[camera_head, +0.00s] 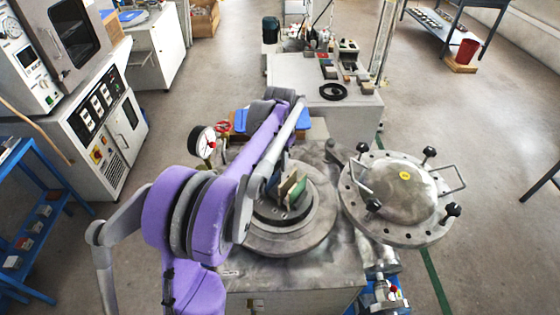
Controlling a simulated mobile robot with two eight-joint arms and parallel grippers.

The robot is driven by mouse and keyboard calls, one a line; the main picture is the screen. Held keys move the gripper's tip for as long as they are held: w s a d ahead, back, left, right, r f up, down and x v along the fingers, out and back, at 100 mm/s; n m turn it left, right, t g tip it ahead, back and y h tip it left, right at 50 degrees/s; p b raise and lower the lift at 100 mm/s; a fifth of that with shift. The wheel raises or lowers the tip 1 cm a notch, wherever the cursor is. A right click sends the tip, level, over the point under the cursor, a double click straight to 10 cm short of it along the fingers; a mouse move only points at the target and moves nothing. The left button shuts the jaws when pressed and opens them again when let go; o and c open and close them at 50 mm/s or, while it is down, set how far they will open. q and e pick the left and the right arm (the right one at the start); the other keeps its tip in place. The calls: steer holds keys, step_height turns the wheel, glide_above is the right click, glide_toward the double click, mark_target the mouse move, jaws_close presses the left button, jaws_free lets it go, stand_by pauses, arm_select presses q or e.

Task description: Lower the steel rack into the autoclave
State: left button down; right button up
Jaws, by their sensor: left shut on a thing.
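The autoclave (325,225) stands in the middle with its round opening facing up. Its heavy bolted lid (405,200) is swung aside to the right. My left gripper (275,186) is over the opening, mostly hidden behind my purple arm. It is shut on the steel rack (290,193), of which little shows. Upright tiles, green and tan, show at the rack, within the outline of the opening. I cannot tell how deep the rack sits or whether it touches the rim. My right gripper is not in view.
A pressure gauge (202,141) stands at the autoclave's back left. Behind is a grey bench (300,72) with small samples and a black ring (333,91). A blue rack (35,225) and a control cabinet (105,120) are at left. The floor at right is mostly free.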

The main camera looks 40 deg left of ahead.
arm_select(q)
steer(key=shift+f+b, duration=3.1)
steer(key=shift+f, duration=2.35)
steer(key=shift+f+b, duration=0.5)
steer(key=shift+f, duration=0.25)
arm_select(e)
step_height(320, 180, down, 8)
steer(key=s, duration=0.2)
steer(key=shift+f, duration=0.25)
arm_select(q)
steer(key=shift+f, duration=0.15)
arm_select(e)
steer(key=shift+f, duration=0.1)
arm_select(q)
step_height(320, 180, down, 10)
steer(key=b, duration=0.6)
steer(key=shift+r, duration=0.25)
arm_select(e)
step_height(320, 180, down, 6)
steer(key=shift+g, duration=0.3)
arm_select(q)
steer(key=shift+f+b, duration=0.45)
steer(key=shift+f, duration=0.3)
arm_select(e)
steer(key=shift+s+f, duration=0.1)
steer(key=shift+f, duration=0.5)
arm_select(q)
steer(key=c, duration=0.7)
jaws_free()
